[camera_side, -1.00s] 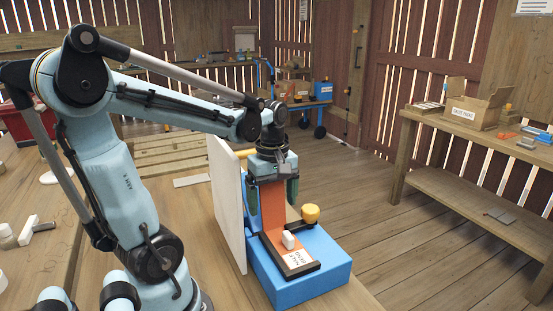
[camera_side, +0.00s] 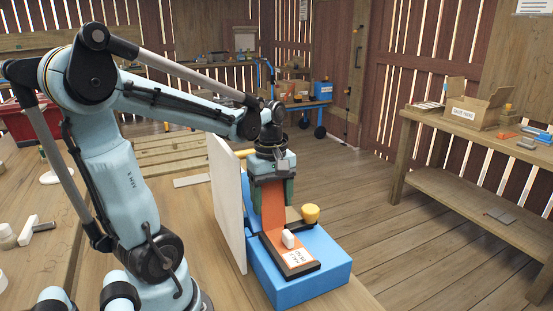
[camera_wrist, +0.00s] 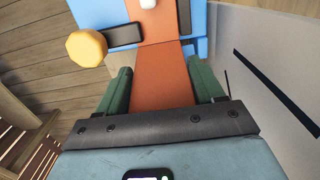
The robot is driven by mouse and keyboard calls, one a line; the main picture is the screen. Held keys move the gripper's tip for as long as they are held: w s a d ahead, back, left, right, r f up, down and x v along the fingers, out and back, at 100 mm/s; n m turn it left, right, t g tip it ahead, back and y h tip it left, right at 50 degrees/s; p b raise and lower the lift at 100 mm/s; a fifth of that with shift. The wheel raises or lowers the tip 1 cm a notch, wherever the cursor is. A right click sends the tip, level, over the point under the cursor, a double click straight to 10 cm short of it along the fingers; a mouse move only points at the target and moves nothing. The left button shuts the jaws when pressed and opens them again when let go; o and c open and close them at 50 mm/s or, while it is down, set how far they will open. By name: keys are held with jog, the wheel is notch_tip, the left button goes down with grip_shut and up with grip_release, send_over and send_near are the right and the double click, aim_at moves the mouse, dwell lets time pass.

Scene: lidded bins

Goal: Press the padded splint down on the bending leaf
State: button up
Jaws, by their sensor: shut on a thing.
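The padded splint, an orange strip (camera_side: 273,203), has one end flat on a black-edged board on the blue block and the other standing up from a bend. In the wrist view the splint (camera_wrist: 160,75) runs up between my fingers, with the fold beyond them. My gripper (camera_side: 273,193) has green fingers, shut on the side edges of the standing part; it also shows in the wrist view (camera_wrist: 160,88). The splint's upper end is hidden by my gripper. I cannot tell a separate bending leaf from the splint and board.
The blue block (camera_side: 305,284) carries a white piece (camera_side: 288,239), a printed label (camera_side: 297,257) and a dark bar with a yellow knob (camera_side: 311,213). A tall white panel (camera_side: 228,205) stands close left of my gripper. Floor to the right is open.

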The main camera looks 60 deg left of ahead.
jog(key=shift+a+f+h, duration=0.2)
jog(key=shift+a+h, duration=0.55)
jog(key=shift+h, duration=0.45)
jog(key=o, duration=1.5)
jog(key=shift+c, duration=0.2)
jog(key=v, duration=1.2)
